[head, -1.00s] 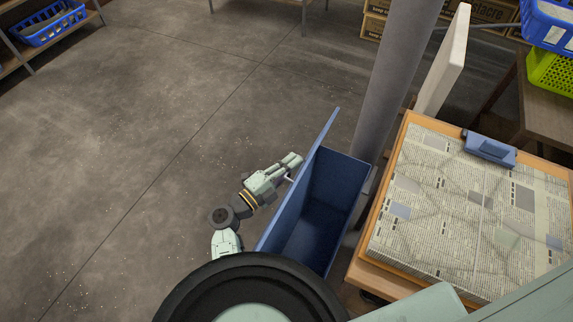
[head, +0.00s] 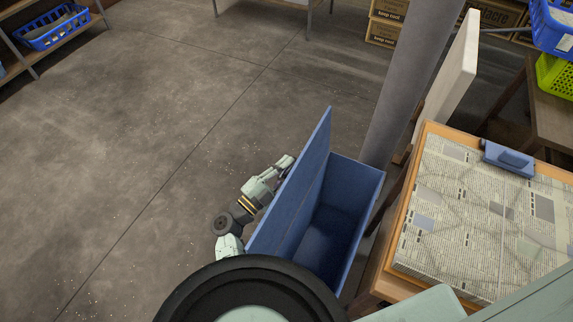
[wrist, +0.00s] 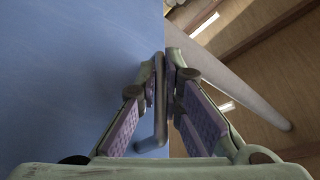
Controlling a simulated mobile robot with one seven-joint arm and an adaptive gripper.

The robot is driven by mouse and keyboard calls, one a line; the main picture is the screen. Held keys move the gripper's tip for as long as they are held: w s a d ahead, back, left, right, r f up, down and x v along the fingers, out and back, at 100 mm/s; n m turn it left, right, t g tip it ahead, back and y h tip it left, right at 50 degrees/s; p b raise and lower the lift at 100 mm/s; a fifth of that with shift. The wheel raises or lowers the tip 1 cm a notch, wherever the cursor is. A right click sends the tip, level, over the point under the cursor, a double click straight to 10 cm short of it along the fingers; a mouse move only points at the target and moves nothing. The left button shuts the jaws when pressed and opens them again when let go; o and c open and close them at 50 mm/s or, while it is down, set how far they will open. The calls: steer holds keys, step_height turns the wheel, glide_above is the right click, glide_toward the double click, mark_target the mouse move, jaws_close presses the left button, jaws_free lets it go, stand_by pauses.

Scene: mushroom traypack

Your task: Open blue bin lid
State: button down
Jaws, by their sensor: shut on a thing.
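The blue bin (head: 349,195) stands at the lower middle right of the head view, and its dark inside shows. Its blue lid (head: 297,190) stands raised along the bin's left side, tilted out to the left. My gripper (head: 284,168) is at the lid's outer left face, its tips partly hidden behind the lid. In the wrist view, my gripper (wrist: 168,75) is shut on a grey bar handle (wrist: 158,128) beside the blue lid surface (wrist: 75,75).
A wooden table (head: 385,283) with a newspaper-covered top and a blue tool (head: 508,158) stands close to the bin's right. A grey post (head: 405,85) rises behind the bin. The floor to the left is clear.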

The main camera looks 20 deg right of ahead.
steer(key=shift+a+f, duration=0.1)
steer(key=c, duration=2)
jaws_free()
steer(key=v, duration=1.2)
steer(key=shift+s, duration=0.1)
